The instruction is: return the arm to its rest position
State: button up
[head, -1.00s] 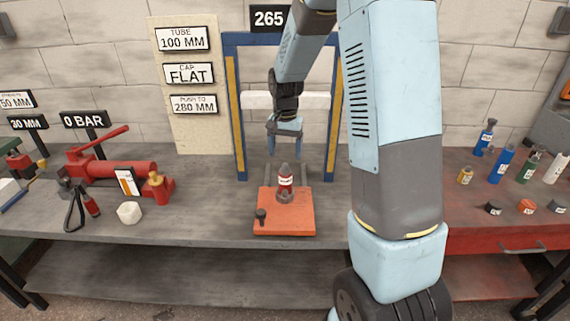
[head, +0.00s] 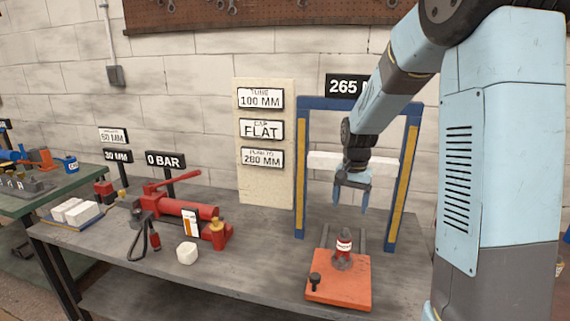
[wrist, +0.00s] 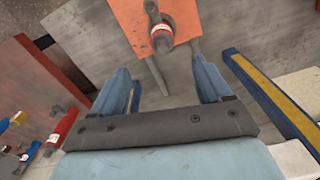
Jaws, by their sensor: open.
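My gripper (head: 352,195) hangs from my bent arm in front of the blue and yellow frame (head: 302,170), above and apart from the orange plate (head: 338,290). Its two blue fingers are apart with nothing between them; they also show in the wrist view (wrist: 165,90). A small red bottle with a white label (head: 343,248) stands upright on a dark holder on the orange plate. The bottle and plate also show beyond the fingers in the wrist view, at its top.
A pale board with signs (head: 265,175) stands behind. A green table (head: 60,185) is at far left. Bare bench lies between block and plate.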

jog(key=s+r+n+t, duration=0.3)
jog(key=s+r, duration=0.9)
jog(key=s, duration=0.1)
jog(key=s+r+n+t, duration=0.2)
jog(key=s+r+n, duration=0.1)
jog(key=s, duration=1.1)
jog(key=shift+s+r, duration=0.3)
jog(key=shift+r, duration=0.05)
jog(key=shift+a, duration=0.1)
